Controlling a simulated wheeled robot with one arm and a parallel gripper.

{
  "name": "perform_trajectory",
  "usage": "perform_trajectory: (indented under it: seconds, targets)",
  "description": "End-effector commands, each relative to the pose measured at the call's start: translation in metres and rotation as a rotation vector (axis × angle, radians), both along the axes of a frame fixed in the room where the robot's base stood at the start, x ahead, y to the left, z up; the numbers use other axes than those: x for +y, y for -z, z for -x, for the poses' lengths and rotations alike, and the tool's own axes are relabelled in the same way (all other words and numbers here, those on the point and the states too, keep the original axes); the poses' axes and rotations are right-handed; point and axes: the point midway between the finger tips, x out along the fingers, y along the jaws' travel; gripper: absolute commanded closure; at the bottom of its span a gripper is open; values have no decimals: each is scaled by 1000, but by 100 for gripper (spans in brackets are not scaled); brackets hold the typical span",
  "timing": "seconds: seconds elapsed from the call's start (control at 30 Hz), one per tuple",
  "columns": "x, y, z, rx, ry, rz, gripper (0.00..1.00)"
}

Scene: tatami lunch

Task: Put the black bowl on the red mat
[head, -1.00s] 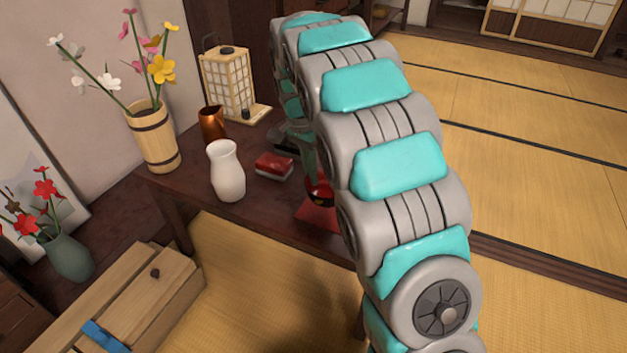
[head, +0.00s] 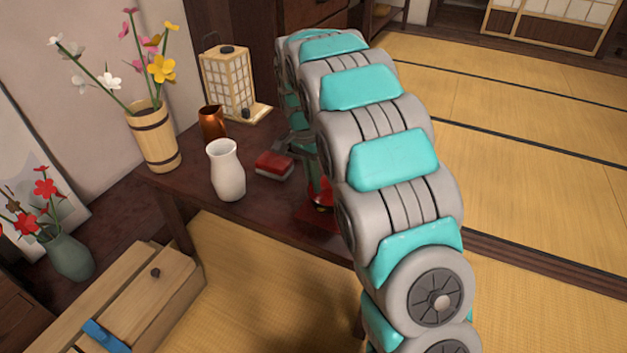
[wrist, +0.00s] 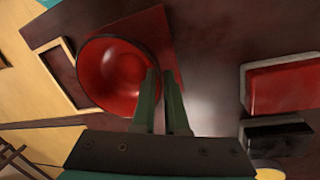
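The black bowl (wrist: 118,76), red inside, is at the red mat (wrist: 62,42) in the wrist view. It covers part of the mat; I cannot tell whether its base touches it. In the head view the bowl (head: 322,196) and the mat (head: 312,217) are partly hidden behind my arm. My gripper (wrist: 161,78) has its two green fingers close together with a narrow gap, one inside the bowl and one outside, and looks shut on the bowl's rim. The head view shows my gripper (head: 315,175) pointing down at the bowl, mostly hidden.
A red-topped box (head: 275,165), a white vase (head: 226,170), a copper pitcher (head: 211,122) and a lantern (head: 228,85) stand on the dark table (head: 258,205). A bucket of flowers (head: 155,135) is at the left. The mat lies close to the table's front edge.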

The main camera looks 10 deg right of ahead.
Motion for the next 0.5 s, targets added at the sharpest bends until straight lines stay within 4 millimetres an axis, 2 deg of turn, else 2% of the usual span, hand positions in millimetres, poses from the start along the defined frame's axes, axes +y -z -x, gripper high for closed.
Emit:
perform_trajectory:
  seconds: [0.03, 0.2, 0.5]
  targets:
    - [0, 0, 0, 0, 0, 0, 82]
    - [0, 0, 0, 0, 0, 0, 64]
    - [0, -3, 0, -1, 0, -1, 64]
